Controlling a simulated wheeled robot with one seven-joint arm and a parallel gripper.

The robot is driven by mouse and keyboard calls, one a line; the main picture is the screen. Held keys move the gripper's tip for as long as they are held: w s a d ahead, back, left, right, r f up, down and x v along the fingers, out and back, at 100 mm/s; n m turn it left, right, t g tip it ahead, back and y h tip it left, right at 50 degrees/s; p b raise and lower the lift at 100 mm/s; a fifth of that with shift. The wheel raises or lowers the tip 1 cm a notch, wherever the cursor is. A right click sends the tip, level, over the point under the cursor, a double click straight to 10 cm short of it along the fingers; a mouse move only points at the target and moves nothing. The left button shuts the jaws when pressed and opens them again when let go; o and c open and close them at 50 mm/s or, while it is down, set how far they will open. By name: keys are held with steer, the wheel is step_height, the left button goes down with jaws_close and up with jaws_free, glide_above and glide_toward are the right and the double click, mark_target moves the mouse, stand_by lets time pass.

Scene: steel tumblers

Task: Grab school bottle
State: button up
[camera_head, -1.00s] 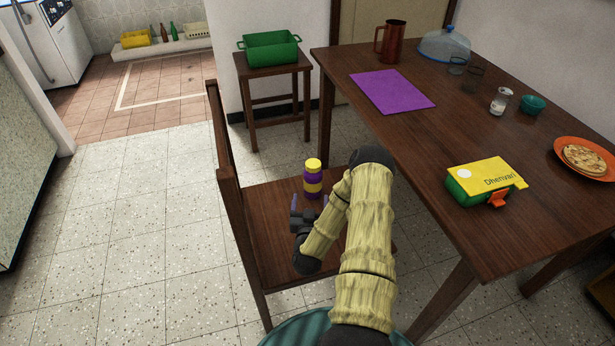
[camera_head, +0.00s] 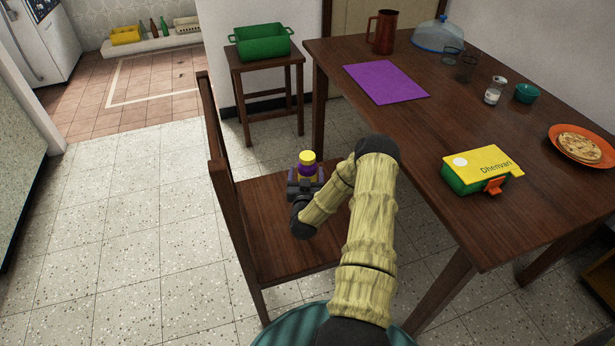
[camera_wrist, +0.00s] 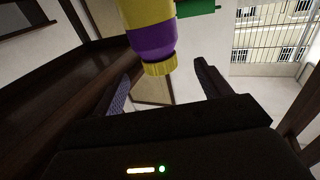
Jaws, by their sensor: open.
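The school bottle (camera_head: 307,160), purple and yellow with a yellow cap, stands upright on the seat of the wooden chair. Its lower part is hidden behind my gripper (camera_head: 306,182) in the head view. In the wrist view the bottle (camera_wrist: 152,38) appears upside down, cap toward the gripper, at the top and slightly left of centre. My gripper (camera_wrist: 160,88) is open, its two dark fingers spread with nothing held between them. The bottle looks just beyond the fingertips; the exact gap is hard to tell.
The chair (camera_head: 222,170) has its tall backrest left of my arm. The dark wooden table (camera_head: 420,125) stands close on the right, bearing a green and yellow lunch box (camera_head: 482,170) and other items. A small stool (camera_head: 268,68) holds a green tub (camera_head: 262,43) behind. Floor at left is clear.

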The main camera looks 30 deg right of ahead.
mark_target(307, 165)
steer(key=shift+x, duration=1.9)
steer(key=shift+b+x, duration=1)
steer(key=shift+x, duration=1.6)
steer(key=shift+s+d+f, duration=0.1)
steer(key=c, duration=1.4)
